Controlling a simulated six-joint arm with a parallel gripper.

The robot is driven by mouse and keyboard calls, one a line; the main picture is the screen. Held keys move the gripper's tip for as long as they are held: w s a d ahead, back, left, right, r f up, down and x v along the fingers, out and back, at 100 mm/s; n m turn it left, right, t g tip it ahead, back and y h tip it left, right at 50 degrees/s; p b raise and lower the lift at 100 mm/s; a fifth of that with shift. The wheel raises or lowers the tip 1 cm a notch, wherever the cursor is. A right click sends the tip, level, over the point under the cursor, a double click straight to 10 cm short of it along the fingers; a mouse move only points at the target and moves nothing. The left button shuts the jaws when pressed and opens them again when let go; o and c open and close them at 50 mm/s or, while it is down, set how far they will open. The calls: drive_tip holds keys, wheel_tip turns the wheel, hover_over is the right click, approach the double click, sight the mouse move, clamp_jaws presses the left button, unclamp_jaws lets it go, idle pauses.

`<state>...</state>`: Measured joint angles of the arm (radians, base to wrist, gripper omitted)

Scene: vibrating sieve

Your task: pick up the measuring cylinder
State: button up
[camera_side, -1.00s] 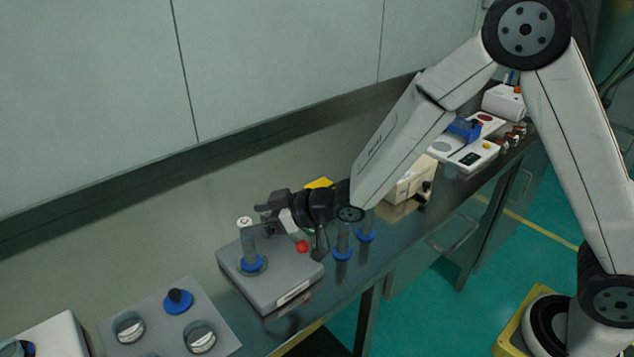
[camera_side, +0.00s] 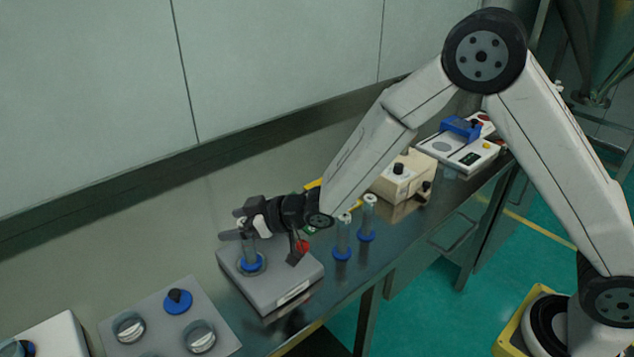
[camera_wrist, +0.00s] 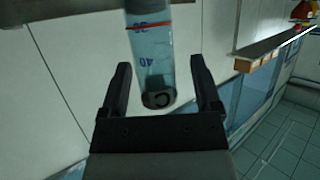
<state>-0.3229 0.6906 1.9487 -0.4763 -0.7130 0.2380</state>
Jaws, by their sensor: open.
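The measuring cylinder (camera_side: 250,250) stands upright on the grey box-shaped device (camera_side: 290,279). It is clear, with a blue ring near its foot. My gripper (camera_side: 238,224) is open at the cylinder's upper end and partly hides its top in the side view. In the wrist view the cylinder (camera_wrist: 151,55) shows blue markings and a red line. It lies between the two spread fingers of my gripper (camera_wrist: 160,72), with a visible gap on each side.
Two similar cylinders (camera_side: 342,238) (camera_side: 367,220) stand on the bench just right of the device. A panel with knobs (camera_side: 165,320) lies to the left. A beige box (camera_side: 400,180) and a white instrument (camera_side: 462,152) stand farther back along the bench.

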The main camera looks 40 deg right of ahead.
idle(0.3)
clamp_jaws()
drive_tip(key=shift+r, duration=0.15)
idle(0.3)
drive_tip(key=s+d+r, duration=0.2)
drive_tip(key=s+r, duration=0.4)
drive_tip(key=s+d+r, duration=0.2)
drive_tip(key=s+r, duration=0.4)
drive_tip(key=s, duration=0.1)
drive_tip(key=shift+d+r, duration=0.4)
idle(0.3)
drive_tip(key=shift+s, duration=0.1)
idle(0.4)
